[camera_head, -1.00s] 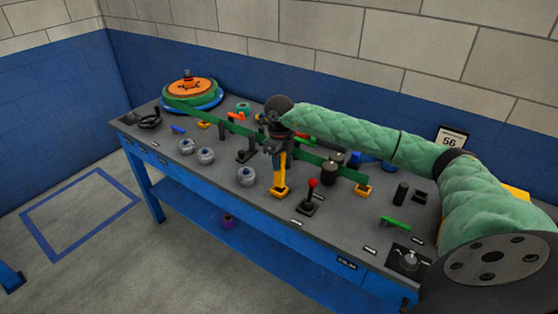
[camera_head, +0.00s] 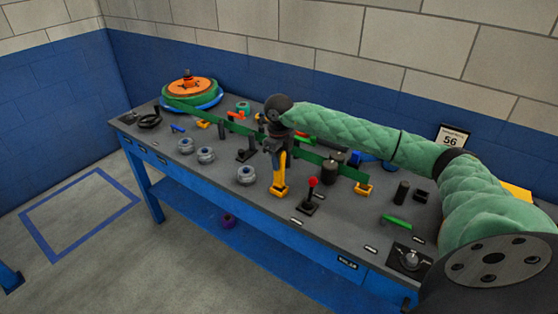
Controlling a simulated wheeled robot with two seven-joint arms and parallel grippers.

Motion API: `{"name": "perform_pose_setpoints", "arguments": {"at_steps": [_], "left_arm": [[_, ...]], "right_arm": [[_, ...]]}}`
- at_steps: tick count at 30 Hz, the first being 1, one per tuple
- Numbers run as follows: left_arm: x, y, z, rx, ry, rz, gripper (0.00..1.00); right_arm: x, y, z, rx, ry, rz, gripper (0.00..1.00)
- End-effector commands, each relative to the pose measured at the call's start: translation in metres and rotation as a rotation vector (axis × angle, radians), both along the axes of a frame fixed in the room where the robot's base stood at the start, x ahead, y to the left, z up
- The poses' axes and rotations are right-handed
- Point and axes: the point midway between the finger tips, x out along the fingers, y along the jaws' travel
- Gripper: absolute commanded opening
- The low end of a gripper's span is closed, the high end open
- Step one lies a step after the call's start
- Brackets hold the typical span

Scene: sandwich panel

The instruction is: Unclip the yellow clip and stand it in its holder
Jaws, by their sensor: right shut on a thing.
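My right gripper (camera_head: 277,148) points down over the front middle of the bench and is shut on the yellow clip (camera_head: 282,168). The clip is a narrow yellow piece held upright, its upper part partly hidden by the dark jaws. Its lower end meets the yellow holder (camera_head: 280,191), a small block on the bench top; I cannot tell whether it is inside the holder or just above it. The green panel strip (camera_head: 313,159) stands behind the gripper and is partly covered by it. My left gripper is not in view.
A red-knobbed lever (camera_head: 312,191) stands just right of the holder. A grey-blue round part (camera_head: 246,175) lies to its left. Another yellow block (camera_head: 362,188) sits under the panel's right end. My right arm spans the bench's back right.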

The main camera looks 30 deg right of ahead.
Motion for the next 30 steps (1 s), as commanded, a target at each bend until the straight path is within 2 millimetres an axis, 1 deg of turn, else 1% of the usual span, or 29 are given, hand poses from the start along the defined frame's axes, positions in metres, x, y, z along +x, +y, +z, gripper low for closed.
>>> {"name": "perform_pose_setpoints", "arguments": {"at_steps": [16,30], "left_arm": [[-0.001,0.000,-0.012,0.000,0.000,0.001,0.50],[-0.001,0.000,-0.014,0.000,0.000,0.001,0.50]], "right_arm": [[0.000,0.000,-0.014,0.000,0.000,0.000,0.00],[0.000,0.000,-0.016,0.000,0.000,0.000,0.00]]}}
